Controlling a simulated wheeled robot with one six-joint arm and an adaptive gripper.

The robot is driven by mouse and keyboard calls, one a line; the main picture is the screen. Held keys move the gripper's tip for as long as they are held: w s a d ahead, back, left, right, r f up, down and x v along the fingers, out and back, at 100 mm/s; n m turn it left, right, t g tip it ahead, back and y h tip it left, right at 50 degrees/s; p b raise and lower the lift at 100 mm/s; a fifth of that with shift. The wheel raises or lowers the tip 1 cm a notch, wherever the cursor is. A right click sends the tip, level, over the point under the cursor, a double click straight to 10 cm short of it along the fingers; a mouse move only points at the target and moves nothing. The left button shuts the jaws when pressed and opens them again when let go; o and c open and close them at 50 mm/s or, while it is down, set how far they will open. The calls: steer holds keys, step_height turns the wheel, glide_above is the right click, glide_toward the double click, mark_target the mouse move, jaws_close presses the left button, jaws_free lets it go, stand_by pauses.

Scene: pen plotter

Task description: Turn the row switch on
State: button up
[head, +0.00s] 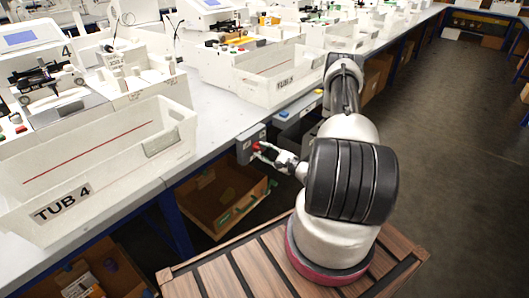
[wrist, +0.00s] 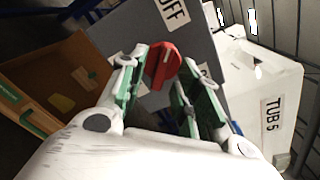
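The row switch is a grey box (head: 245,151) on the bench's front edge, with a red rotary knob (head: 256,146). Part of another pale label shows behind the left finger. My gripper (wrist: 168,75) has green-padded fingers spread apart, with the knob between their tips, closer to the left finger. I cannot tell whether that finger touches it. In the head view my gripper (head: 268,152) is right at the box.
The TUB 4 bin (head: 120,180) stands on the bench (head: 215,112) left of the switch. The TUB 5 bin (wrist: 262,85) is at the right in the wrist view. A brown open box (head: 210,212) sits under the bench. The floor (head: 450,130) to the right is clear.

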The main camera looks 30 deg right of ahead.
steer(key=shift+w, duration=0.1)
jaws_close()
steer(key=shift+m, duration=0.3)
steer(key=shift+s+a+m, duration=0.1)
steer(key=shift+a+m, duration=0.05)
steer(key=shift+m, duration=2.75)
steer(key=shift+s+a+m, duration=0.1)
steer(key=shift+m, duration=2.8)
steer(key=shift+a+m, duration=0.15)
steer(key=shift+m, duration=2.75)
